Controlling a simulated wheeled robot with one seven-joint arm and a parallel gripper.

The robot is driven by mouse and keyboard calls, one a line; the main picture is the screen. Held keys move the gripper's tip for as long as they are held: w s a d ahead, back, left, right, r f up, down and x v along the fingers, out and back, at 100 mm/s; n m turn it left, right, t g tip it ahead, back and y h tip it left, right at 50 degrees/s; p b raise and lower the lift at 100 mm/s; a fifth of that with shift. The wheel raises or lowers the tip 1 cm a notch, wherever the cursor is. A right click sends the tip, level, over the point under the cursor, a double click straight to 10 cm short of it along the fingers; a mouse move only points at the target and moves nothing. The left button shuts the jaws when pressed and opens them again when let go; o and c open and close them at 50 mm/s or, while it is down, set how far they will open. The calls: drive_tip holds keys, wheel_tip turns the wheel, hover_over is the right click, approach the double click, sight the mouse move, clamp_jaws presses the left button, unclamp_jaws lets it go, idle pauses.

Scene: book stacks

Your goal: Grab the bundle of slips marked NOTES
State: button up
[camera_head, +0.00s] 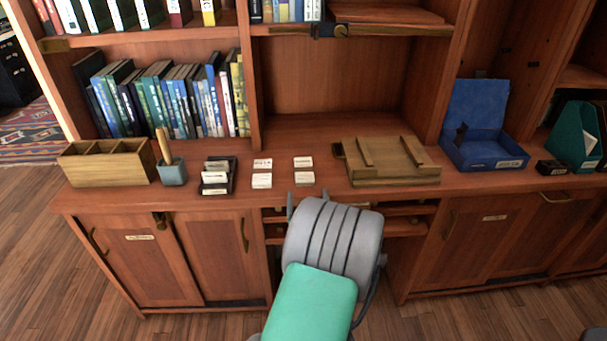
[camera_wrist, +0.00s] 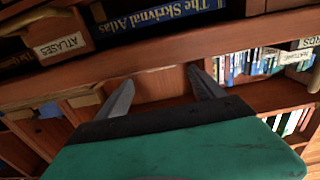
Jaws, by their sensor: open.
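Several small white bundles of slips lie on the desk top in the head view, in two short rows: back left (camera_head: 262,163), back right (camera_head: 303,162), front left (camera_head: 261,181) and front right (camera_head: 304,178). Their markings are too small to read, so I cannot tell which is marked NOTES. My gripper (camera_wrist: 161,75) shows in the wrist view with its two grey fingers spread apart and nothing between them. It faces bookshelves, and no slips show in that view. In the head view my arm is in front of the desk, below the slips.
Left of the slips are a dark card holder (camera_head: 232,183), a blue-grey cup (camera_head: 172,173) and a wooden divided box (camera_head: 105,164). Right are a wooden board-like case (camera_head: 395,170) and an open blue box (camera_head: 484,153). Bookshelves rise behind the desk (camera_head: 330,199).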

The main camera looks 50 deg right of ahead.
sight(305, 177)
drive_tip(key=p+x, duration=0.3)
drive_tip(key=x, duration=0.5)
drive_tip(key=shift+w+d+r, duration=0.1)
drive_tip(key=shift+w+d, duration=0.15)
drive_tip(key=shift+w, duration=0.15)
drive_tip(key=shift+w+d, duration=0.25)
drive_tip(key=shift+d, duration=0.05)
drive_tip(key=shift+c, duration=0.2)
drive_tip(key=c, duration=1.4)
drive_tip(key=shift+c, duration=0.2)
